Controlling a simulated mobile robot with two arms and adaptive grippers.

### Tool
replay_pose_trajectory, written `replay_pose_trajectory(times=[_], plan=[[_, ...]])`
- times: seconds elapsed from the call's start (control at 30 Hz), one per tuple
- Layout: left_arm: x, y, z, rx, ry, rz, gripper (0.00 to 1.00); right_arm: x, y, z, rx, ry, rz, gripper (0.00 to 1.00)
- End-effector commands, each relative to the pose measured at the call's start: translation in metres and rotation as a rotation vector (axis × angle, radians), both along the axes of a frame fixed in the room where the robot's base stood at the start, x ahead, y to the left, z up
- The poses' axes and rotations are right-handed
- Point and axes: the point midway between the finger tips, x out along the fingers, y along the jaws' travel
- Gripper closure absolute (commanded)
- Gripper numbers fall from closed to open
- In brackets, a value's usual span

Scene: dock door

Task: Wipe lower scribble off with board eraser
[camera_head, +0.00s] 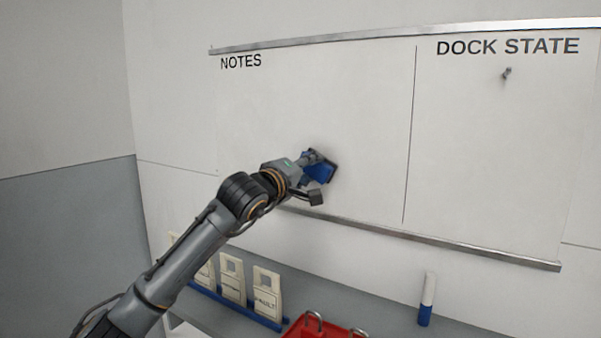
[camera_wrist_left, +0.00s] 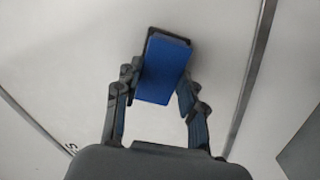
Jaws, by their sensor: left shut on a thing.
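A blue board eraser with a dark pad (camera_head: 320,173) is held against or very close to the NOTES half of the whiteboard (camera_head: 300,105). My left gripper (camera_head: 311,162) is shut on the eraser, which also shows between its fingers in the left wrist view (camera_wrist_left: 163,70). The dark pad side faces the board. No scribble shows on the visible part of the NOTES half; the area behind the eraser and my arm is hidden. My right gripper is not in view.
The board's lower metal rail (camera_head: 450,249) runs below the eraser. A small hook or magnet (camera_head: 506,73) is under DOCK STATE. Below stand several cream tags (camera_head: 267,291) in a blue rack, a red container (camera_head: 322,329) and a white-and-blue marker (camera_head: 427,298).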

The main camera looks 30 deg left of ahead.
Motion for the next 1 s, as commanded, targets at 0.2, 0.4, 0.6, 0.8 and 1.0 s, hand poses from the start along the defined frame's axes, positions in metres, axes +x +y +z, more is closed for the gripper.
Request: replay_pose_trajectory(times=[0.2,0.4,0.6,0.8,1.0], plan=[[-0.002,-0.003,-0.001,0.0,0.0,0.001,0.85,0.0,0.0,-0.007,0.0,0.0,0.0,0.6],[0.0,0.011,0.0,0.001,0.001,0.003,0.85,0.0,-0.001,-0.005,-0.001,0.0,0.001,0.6],[0.003,0.028,0.0,0.001,0.002,0.003,0.85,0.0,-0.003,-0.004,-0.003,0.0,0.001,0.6],[0.004,0.035,0.0,0.0,0.001,0.003,0.85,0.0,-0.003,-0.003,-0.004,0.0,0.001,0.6],[0.004,0.049,0.0,0.001,0.002,0.004,0.85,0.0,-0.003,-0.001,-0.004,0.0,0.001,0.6]])
